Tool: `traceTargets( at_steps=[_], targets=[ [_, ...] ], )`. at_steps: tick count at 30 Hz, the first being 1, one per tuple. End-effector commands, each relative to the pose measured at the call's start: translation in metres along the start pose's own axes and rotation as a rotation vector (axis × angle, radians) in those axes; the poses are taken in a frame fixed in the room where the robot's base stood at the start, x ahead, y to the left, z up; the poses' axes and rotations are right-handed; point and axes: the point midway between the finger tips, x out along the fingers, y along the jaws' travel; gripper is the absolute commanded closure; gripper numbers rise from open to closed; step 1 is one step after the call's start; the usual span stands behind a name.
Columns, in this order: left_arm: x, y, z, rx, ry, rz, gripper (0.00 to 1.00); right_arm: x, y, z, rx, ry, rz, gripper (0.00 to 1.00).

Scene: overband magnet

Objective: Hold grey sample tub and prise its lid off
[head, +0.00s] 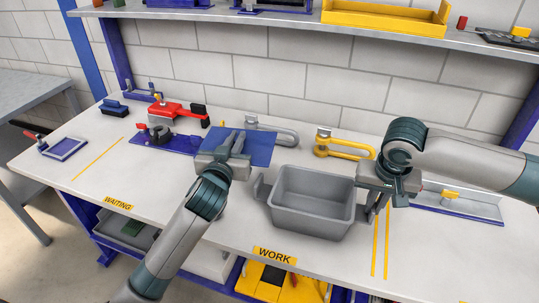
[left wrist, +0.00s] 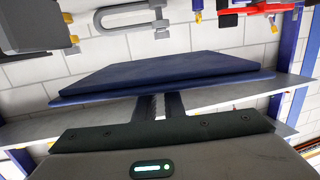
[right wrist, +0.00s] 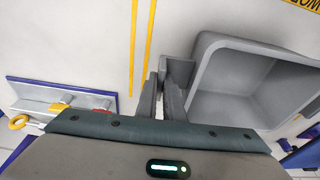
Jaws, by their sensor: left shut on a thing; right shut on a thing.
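The grey sample tub (head: 308,215) stands open in the middle of the bench, just behind the WORK label. Its inside looks empty. My right gripper (head: 373,205) is shut on the lug at the tub's right side; the right wrist view shows the fingers (right wrist: 163,100) on this lug beside the tub wall (right wrist: 205,75). The flat blue lid (head: 257,148) is off the tub, up and to its left. My left gripper (head: 237,145) is shut on the lid's edge; in the left wrist view the lid (left wrist: 165,72) sits between the fingertips (left wrist: 158,104).
A yellow clamp-like piece (head: 342,147) and a grey one (head: 283,135) lie behind the tub. A red tool (head: 178,112) and a blue plate with a dark clamp (head: 165,140) lie back left. The WAITING area (head: 118,203) at front left is clear.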

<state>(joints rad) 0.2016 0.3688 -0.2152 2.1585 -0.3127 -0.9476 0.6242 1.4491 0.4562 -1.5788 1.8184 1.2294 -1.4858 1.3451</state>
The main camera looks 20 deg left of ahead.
Motion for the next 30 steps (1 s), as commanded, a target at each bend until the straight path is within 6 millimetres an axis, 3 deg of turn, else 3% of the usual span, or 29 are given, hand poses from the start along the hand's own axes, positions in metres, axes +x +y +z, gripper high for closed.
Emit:
traceTargets(
  at_steps=[1, 6, 18, 25, 30],
  targets=[
    [0.004, -0.017, -0.006, 0.007, 0.002, -0.008, 1.0, 0.0, 0.0, 0.0, 0.0, 0.0, 0.0, 1.0],
    [0.012, -0.062, -0.024, 0.006, 0.002, -0.022, 1.0, 0.0, 0.0, 0.0, 0.0, 0.0, 0.0, 1.0],
    [0.018, -0.154, -0.066, 0.006, -0.001, -0.031, 1.0, 0.0, 0.0, 0.0, 0.0, 0.0, 0.0, 1.0],
    [0.016, -0.201, -0.082, 0.007, -0.004, -0.016, 1.0, 0.0, 0.0, 0.0, 0.0, -0.001, 0.0, 1.0],
    [0.015, -0.235, -0.08, 0.01, -0.008, 0.011, 1.0, 0.0, 0.0, 0.0, 0.0, -0.001, 0.0, 1.0]
  ],
)
